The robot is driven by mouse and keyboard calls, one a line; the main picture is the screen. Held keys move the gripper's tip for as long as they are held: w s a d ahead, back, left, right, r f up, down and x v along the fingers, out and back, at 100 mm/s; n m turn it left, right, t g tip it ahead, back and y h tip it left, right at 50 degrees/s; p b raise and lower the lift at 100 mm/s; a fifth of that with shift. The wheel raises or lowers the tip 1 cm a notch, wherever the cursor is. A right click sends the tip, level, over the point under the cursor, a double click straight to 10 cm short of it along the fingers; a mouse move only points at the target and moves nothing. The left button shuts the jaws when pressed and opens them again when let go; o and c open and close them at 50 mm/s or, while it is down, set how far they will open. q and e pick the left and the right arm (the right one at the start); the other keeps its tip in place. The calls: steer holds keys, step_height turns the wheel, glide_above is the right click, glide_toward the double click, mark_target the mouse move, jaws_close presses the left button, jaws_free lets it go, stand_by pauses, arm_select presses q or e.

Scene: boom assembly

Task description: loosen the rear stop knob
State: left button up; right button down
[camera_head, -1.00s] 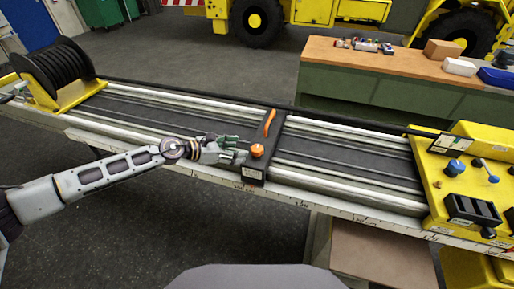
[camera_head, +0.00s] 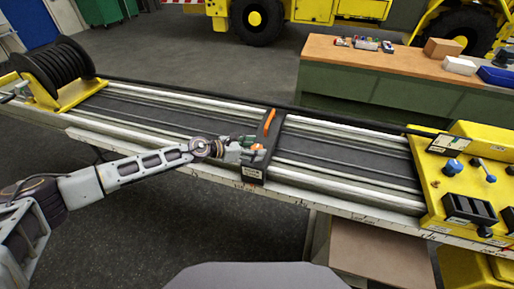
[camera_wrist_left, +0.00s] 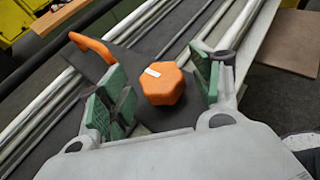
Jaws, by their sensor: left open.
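The orange stop knob (camera_wrist_left: 163,83), with a small white mark on top, sits on a dark stop block that spans the boom rails. In the left wrist view it lies between the green pads of my open left gripper (camera_wrist_left: 158,92), with a visible gap to the right pad. In the head view the left gripper (camera_head: 250,149) is at the stop block (camera_head: 252,173) and mostly hides the knob. An orange lever (camera_head: 270,119) stands on the far part of the same block; it also shows in the left wrist view (camera_wrist_left: 92,46). My right gripper is not seen.
A black cable reel (camera_head: 58,67) sits at the boom's left end. A yellow control box (camera_head: 445,180) with knobs and a lever is at the right end. Rails (camera_head: 345,185) run along the boom. A workbench (camera_head: 395,65) stands behind.

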arm_select(q)
steer(key=shift+x, duration=0.8)
steer(key=shift+c, duration=0.5)
steer(key=shift+s, duration=0.1)
steer(key=c, duration=0.9)
steer(key=shift+p, duration=0.3)
